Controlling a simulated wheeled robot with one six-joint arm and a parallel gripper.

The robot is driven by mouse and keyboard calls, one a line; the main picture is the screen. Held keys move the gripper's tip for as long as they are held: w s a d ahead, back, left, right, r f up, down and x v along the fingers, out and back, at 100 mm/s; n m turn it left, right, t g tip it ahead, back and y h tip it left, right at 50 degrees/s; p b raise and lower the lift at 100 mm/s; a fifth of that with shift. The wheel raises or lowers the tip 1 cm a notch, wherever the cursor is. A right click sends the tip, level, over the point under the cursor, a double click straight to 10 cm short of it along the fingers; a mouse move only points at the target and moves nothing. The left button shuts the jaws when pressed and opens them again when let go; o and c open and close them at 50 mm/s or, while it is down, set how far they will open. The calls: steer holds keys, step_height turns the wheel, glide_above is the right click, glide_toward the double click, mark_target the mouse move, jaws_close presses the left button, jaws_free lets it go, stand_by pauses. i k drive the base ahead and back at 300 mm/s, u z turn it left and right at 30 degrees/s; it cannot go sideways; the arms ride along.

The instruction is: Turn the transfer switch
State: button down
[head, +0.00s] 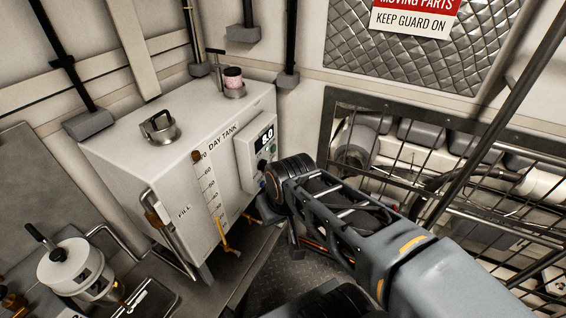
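A white box labelled DAY TANK (150,172) stands left of centre. A pale control panel (246,157) is fixed to its right-hand face, with a lit display (264,137) reading 8.0. A small dark knob (262,164) sits below the display, with a green button close by; the knob may be the transfer switch, but no label is readable. My gripper (268,211) is at the end of my arm, low and close in front of the panel's lower right. My wrist hides much of it, so its fingers and any contact are unclear.
A level scale (209,189) and yellow-handled valve (226,238) are on the tank front. A metal grille (470,175) guards machinery at right. A white canister (75,268) stands at lower left. Dark floor shows between tank and grille.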

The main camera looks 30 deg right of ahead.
mark_target(261, 165)
steer(key=z, duration=1.15)
steer(key=k, duration=0.65)
steer(key=u, duration=1)
steer(key=i, duration=0.5)
steer(key=z, duration=0.05)
